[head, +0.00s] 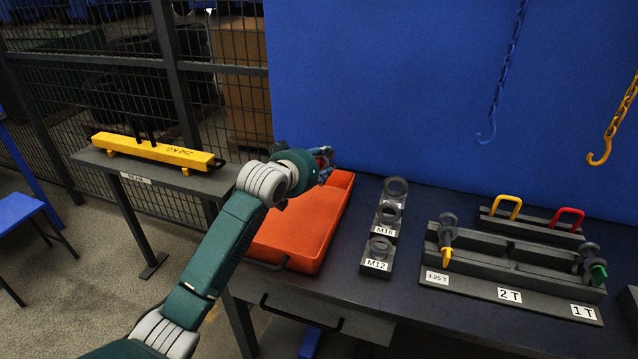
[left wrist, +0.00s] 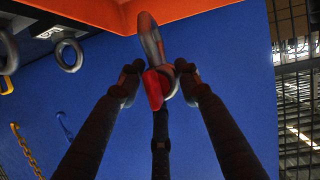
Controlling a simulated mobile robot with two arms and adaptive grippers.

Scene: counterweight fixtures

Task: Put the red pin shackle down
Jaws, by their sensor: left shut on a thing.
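My left gripper (head: 324,167) is at the far end of the orange tray (head: 287,264), near the blue panel. In the left wrist view its fingers (left wrist: 158,80) are shut on the red pin shackle, whose grey bow (left wrist: 150,40) and red pin end (left wrist: 153,90) show between them. In the head view only a bit of red shows at the gripper, and the arm hides part of the tray. In the wrist view the shackle's bow overlaps the tray's orange edge; I cannot tell whether they touch. My right gripper is not in view.
Eye rings stand on the M16 and M12 blocks (head: 376,266) right of the tray. A rack (head: 510,273) marked 3.25 T, 2 T and 1 T holds shackles with yellow and green pins. Behind it are yellow and red loops (head: 567,217). Chain hooks (head: 486,138) hang above. A yellow beam (head: 155,150) rests at left.

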